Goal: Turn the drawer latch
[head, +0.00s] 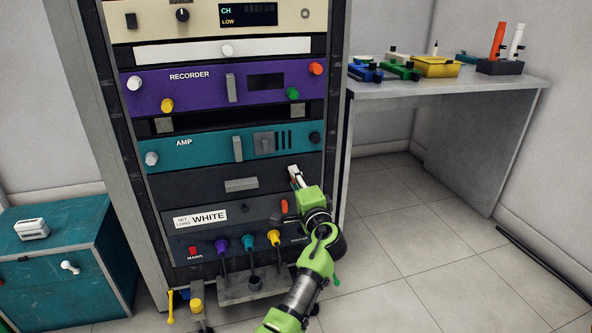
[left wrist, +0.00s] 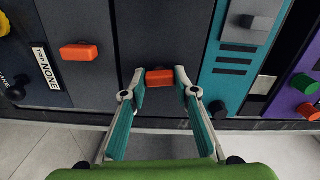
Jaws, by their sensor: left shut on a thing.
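The drawer is a dark grey panel (head: 200,184) with a grey bar handle (head: 240,184), below the teal AMP unit. It looks closed. The drawer latch (left wrist: 160,77) is a small orange block at the panel's end next to the AMP unit in the left wrist view. My left gripper (head: 295,177) is at the right end of the drawer front. In the wrist view its two fingertips (left wrist: 160,86) stand at both ends of the latch, shut on it. In the head view the gripper hides the latch.
A second orange latch (head: 284,206) is on the panel below, labelled WHITE. Cables with coloured plugs (head: 248,242) hang under it. A table (head: 450,88) with coloured items stands right, a teal cabinet (head: 50,270) left.

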